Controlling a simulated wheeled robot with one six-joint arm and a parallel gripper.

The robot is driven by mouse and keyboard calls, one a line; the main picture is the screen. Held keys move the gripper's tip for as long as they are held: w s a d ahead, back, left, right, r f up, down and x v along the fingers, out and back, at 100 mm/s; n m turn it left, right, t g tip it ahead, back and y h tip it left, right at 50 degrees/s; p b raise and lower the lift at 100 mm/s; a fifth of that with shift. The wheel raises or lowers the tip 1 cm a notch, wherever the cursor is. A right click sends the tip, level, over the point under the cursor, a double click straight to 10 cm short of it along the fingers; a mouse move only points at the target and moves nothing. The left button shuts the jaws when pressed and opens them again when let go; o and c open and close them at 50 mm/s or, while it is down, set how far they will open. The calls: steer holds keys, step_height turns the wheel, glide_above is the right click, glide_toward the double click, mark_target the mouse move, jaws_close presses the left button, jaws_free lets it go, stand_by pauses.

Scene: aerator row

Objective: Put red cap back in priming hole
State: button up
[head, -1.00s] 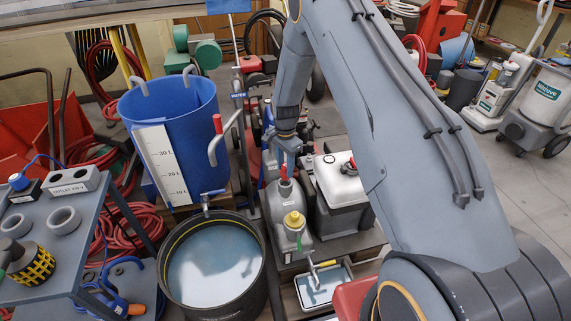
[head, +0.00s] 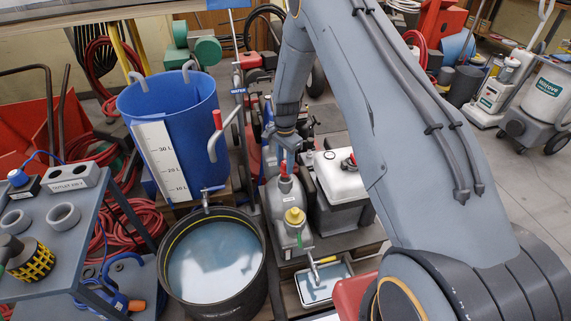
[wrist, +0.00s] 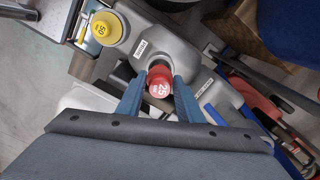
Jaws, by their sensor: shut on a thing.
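The red cap (wrist: 160,82), marked 25, sits between the two blue fingers of my gripper (wrist: 158,88) in the wrist view. The gripper is shut on it. In the head view my gripper (head: 287,153) points down at the red cap (head: 284,168), at the top of the grey pump body (head: 282,200). The pump body (wrist: 185,52) shows around the cap in the wrist view, with a small label beside it. A dark ring, perhaps the priming hole, shows just behind the cap and is mostly hidden. I cannot tell whether the cap is in it or above it.
A yellow cap (head: 294,217) is on the grey body in front. A white-topped tank (head: 341,177) stands close on the right. A blue bucket (head: 172,130) and a black tub of water (head: 213,262) stand to the left. A small tray (head: 325,283) is in front.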

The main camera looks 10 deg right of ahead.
mark_target(285, 171)
steer(key=shift+f+b, duration=1.2)
steer(key=shift+f, duration=0.95)
steer(key=o, duration=1.2)
steer(key=shift+r, duration=0.1)
